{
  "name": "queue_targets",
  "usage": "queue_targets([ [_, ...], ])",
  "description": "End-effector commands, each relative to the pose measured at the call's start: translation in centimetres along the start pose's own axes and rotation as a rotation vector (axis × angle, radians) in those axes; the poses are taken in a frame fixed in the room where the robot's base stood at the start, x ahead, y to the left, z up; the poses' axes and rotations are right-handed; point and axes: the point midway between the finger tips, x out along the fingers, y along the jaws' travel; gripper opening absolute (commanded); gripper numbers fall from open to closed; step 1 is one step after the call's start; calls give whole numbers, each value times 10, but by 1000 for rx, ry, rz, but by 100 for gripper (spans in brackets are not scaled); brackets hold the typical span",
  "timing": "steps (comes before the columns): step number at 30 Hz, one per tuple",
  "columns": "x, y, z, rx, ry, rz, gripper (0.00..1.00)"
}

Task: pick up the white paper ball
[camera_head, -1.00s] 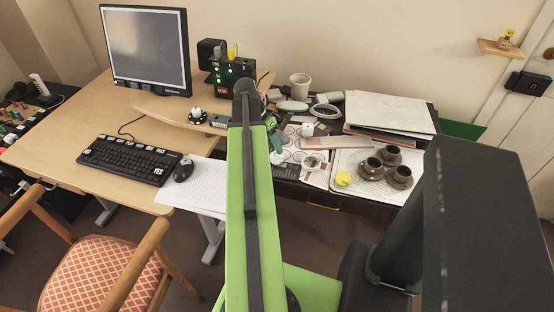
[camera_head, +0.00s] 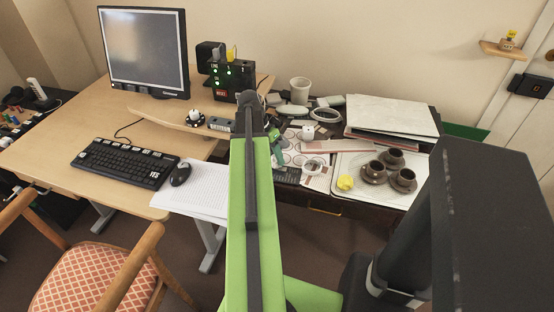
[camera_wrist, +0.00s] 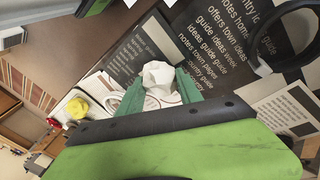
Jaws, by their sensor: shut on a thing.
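The white paper ball (camera_wrist: 159,77) is a small faceted lump in the wrist view. It sits between the two green fingertips of my gripper (camera_wrist: 160,90), which is shut on it. Printed dark and pale papers show behind and below the ball. I cannot tell whether the ball touches them. In the head view my gripper (camera_head: 276,146) is partly hidden behind my arm, over the left part of the cluttered dark desk (camera_head: 325,212). I cannot pick out the ball clearly there.
A yellow crumpled ball (camera_head: 345,183) lies on a white tray (camera_head: 350,198) beside brown cups (camera_head: 376,171). A paper stack (camera_head: 392,115) and a white cup (camera_head: 299,90) stand behind. A keyboard (camera_head: 124,162) and monitor (camera_head: 146,52) are left. A black loop (camera_wrist: 290,45) shows in the wrist view.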

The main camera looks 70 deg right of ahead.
Motion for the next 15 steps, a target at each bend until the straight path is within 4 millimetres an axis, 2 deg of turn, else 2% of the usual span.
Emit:
queue_targets([
  [8, -7, 2, -1, -1, 0, 0, 5],
  [15, -40, 12, -6, -1, 0, 0, 5],
])
